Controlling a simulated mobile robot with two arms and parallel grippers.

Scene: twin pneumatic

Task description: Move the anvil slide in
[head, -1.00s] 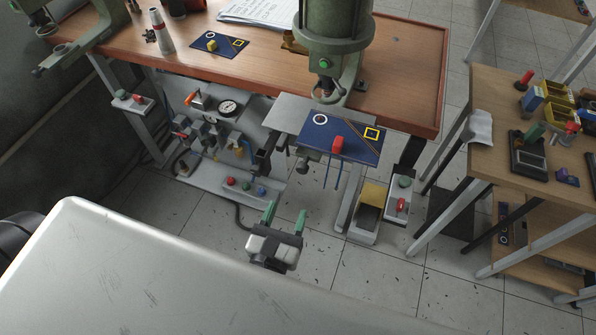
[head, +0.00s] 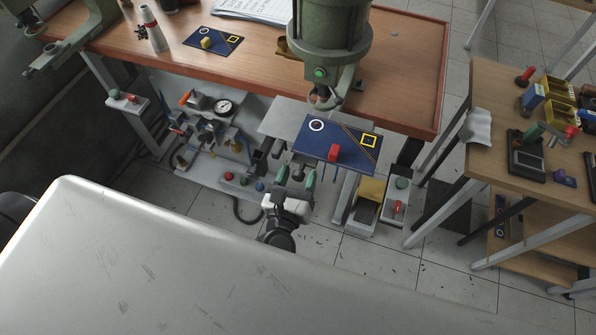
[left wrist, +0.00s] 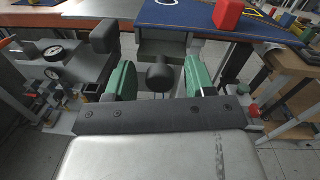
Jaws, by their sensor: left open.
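The anvil slide appears to be the assembly with a blue plate (head: 318,153) under the green press (head: 330,40). The plate bears a white ring, a yellow square outline and a red block (head: 333,152). In the left wrist view the blue plate (left wrist: 195,14) crosses the top, with a grey housing (left wrist: 162,48) below it. A dark round knob (left wrist: 160,75) shows beneath the housing. My left gripper (head: 297,173) is open just below the plate's near edge. In the left wrist view its green fingers (left wrist: 157,80) stand either side of the knob, apart from it. My right gripper is not in view.
A pneumatic panel with a gauge (head: 223,107) is left under the bench. A pedal box with a yellow top (head: 371,190) and a button box (head: 396,199) stand on the floor to the right. A wooden side table (head: 485,130) is farther right.

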